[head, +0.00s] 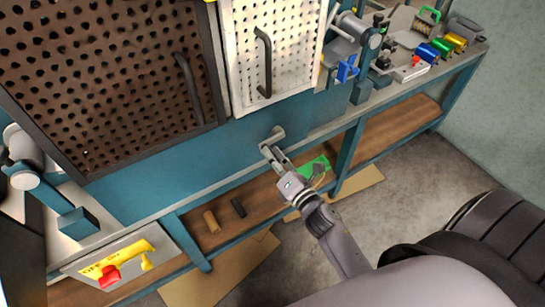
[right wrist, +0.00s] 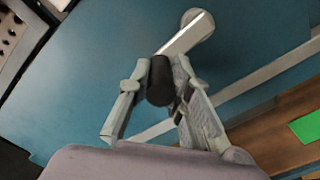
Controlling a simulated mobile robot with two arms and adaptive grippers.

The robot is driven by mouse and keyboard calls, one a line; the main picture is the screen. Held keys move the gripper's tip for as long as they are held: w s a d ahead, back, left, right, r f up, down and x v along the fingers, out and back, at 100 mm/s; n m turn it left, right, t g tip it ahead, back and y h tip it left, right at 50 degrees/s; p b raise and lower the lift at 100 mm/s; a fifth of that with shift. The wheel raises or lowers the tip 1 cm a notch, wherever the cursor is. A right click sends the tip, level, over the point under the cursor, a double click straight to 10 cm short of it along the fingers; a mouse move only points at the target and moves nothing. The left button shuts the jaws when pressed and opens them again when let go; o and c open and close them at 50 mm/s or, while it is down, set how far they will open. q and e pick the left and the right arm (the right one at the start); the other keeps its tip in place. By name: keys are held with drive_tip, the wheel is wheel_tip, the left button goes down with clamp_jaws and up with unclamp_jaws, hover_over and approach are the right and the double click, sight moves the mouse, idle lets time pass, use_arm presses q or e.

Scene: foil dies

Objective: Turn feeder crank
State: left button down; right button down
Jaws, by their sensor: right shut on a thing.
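The feeder crank (head: 278,133) is a short pale metal arm on the blue front panel of the bench. In the right wrist view the crank's metal arm (right wrist: 190,33) runs from a round hub at the top down to a black grip (right wrist: 160,84). My right gripper (head: 272,153) is at the crank, its fingers on both sides of the black grip and shut on it. In the head view the fingers hide most of the grip. My left gripper does not show.
Perforated guards with dark handles (head: 265,62) stand above the panel. The wooden lower shelf (head: 262,196) holds a green item (head: 314,166) and small cylinders. Bare floor (head: 415,165) lies at right.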

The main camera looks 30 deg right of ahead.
idle(0.4)
drive_tip(key=c, duration=1.4)
unclamp_jaws()
drive_tip(key=shift+c, duration=0.2)
drive_tip(key=s+d, duration=0.1)
drive_tip(key=s, duration=1.1)
drive_tip(key=s+a+f+m+g, duration=0.1)
drive_tip(key=s+f+m+g, duration=0.3)
drive_tip(key=f, duration=0.7)
drive_tip(key=s+a+f+m+g, duration=0.2)
drive_tip(key=f+m, duration=0.4)
drive_tip(key=f, duration=0.5)
drive_tip(key=s+a+f+m+g, duration=0.1)
drive_tip(key=s+f+m+g, duration=0.3)
drive_tip(key=f, duration=0.7)
drive_tip(key=s+d+f+m+g, duration=0.1)
drive_tip(key=s+f+m+g, duration=0.2)
drive_tip(key=s, duration=0.7)
drive_tip(key=s+d+f+m+g+h, duration=0.1)
drive_tip(key=s+f+m+g, duration=0.3)
drive_tip(key=s+f+m, duration=0.3)
drive_tip(key=s+f, duration=0.3)
drive_tip(key=f, duration=0.1)
drive_tip(key=shift+d, duration=0.3)
